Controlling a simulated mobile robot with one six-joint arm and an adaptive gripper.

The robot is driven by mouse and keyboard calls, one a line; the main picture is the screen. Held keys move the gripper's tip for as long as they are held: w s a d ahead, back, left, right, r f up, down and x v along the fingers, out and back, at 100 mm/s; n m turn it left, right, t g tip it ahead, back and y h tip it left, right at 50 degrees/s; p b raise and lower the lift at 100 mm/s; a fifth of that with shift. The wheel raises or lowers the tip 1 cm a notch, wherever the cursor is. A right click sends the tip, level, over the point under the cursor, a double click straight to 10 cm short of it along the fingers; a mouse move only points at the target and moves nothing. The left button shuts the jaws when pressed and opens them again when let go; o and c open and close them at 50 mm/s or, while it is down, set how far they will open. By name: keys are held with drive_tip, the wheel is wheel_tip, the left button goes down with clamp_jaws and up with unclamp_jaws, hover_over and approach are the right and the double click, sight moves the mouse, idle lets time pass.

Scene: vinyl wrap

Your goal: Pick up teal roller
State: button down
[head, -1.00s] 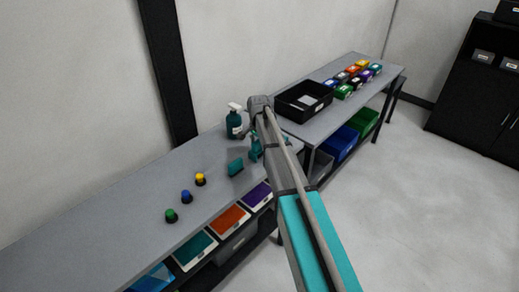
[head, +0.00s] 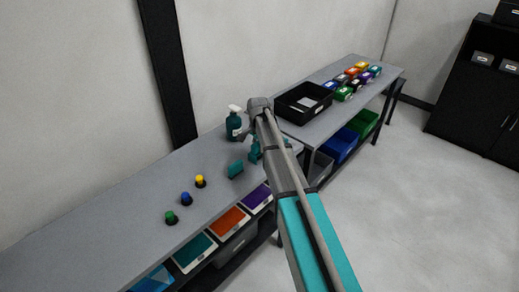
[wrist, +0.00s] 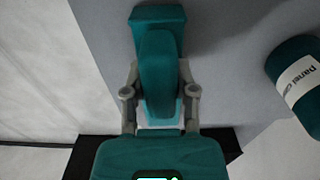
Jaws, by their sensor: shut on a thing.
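The teal roller (wrist: 158,70) is between the two grey fingers of my gripper (wrist: 160,97) in the wrist view. Its long rounded part points up the picture, towards a wider teal block (wrist: 157,18) at the top; I cannot tell whether that block belongs to it. My gripper is shut on the roller. In the head view a teal shape (head: 254,151) shows beside my arm at the bench's right end, where my arm hides most of the gripper. I cannot tell whether the roller touches the bench.
A teal spray bottle (head: 234,126) stands close by, and its labelled body (wrist: 297,80) shows at right in the wrist view. Another teal block (head: 236,169) sits on the grey bench (head: 120,200). Three coloured knobs (head: 186,197) stand further left. A black tray (head: 290,112) is beyond.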

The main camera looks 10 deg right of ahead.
drive_tip(key=shift+r, duration=0.1)
idle(0.3)
wheel_tip(320, 180, up, 3)
drive_tip(key=p, duration=0.3)
drive_tip(key=s+a+r+p, duration=0.2)
drive_tip(key=s+r+p, duration=0.7)
drive_tip(key=s, duration=0.5)
drive_tip(key=shift+r+p, duration=0.4)
drive_tip(key=shift+p, duration=0.1)
drive_tip(key=shift+w, duration=0.1)
drive_tip(key=c, duration=1.1)
unclamp_jaws()
clamp_jaws()
wheel_tip(320, 180, down, 6)
drive_tip(key=b, duration=0.6)
drive_tip(key=shift+f, duration=0.25)
drive_tip(key=shift+s, duration=0.2)
